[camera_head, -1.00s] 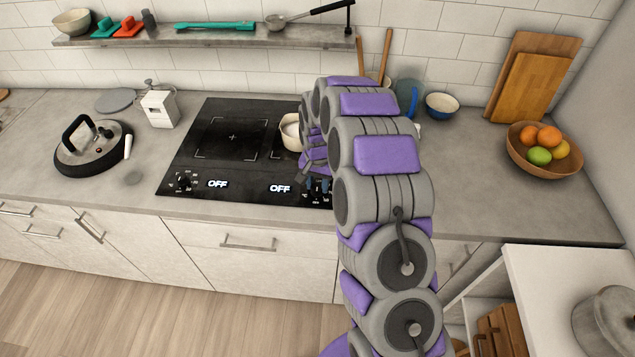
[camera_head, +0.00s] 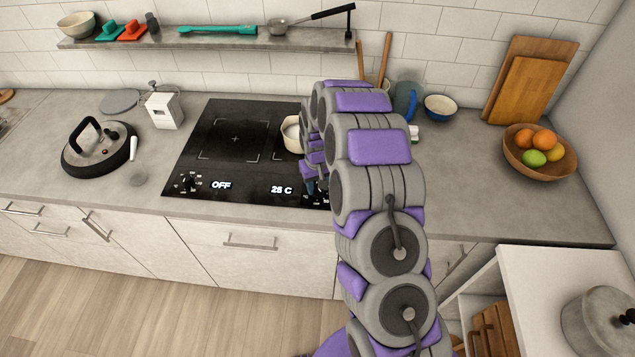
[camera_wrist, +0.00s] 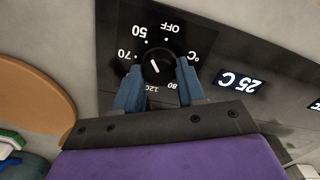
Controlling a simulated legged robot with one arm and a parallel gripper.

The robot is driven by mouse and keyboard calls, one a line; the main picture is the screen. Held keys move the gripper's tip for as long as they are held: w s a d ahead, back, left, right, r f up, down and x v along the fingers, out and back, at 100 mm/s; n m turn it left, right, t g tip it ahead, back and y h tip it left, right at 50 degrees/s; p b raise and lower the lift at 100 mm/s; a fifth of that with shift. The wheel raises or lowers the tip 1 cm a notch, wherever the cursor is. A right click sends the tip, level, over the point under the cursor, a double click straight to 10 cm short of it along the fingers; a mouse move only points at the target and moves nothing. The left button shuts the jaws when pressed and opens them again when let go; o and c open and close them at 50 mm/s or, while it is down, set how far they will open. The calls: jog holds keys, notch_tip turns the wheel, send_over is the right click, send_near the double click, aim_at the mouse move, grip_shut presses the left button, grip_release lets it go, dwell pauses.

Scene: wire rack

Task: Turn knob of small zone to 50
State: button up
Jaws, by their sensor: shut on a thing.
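The black knob (camera_wrist: 157,67) sits on a dial marked OFF, 50, 70 and other numbers, upside down in the wrist view. My gripper (camera_wrist: 158,65) has its two blue-grey fingers on either side of the knob, closed on it. The knob's white mark is tilted; I cannot tell which number it points at. The display (camera_wrist: 240,83) beside it reads 25 C, and this display also shows in the head view (camera_head: 281,190). In the head view my arm hides most of this knob.
The cooktop (camera_head: 205,150) has a left knob (camera_head: 188,181) with a display (camera_head: 221,185) reading OFF. A cream pot (camera_head: 291,131) stands on the right zone, partly behind my arm. A lidded pan (camera_head: 100,150) is at left and a fruit bowl (camera_head: 513,163) at right.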

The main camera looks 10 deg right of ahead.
jog(key=shift+n, duration=0.6)
jog(key=o, duration=1.1)
jog(key=shift+c, duration=0.2)
jog(key=shift+r, duration=0.15)
notch_tip(320, 180, up, 17)
jog(key=p, duration=0.2)
jog(key=shift+a, duration=0.1)
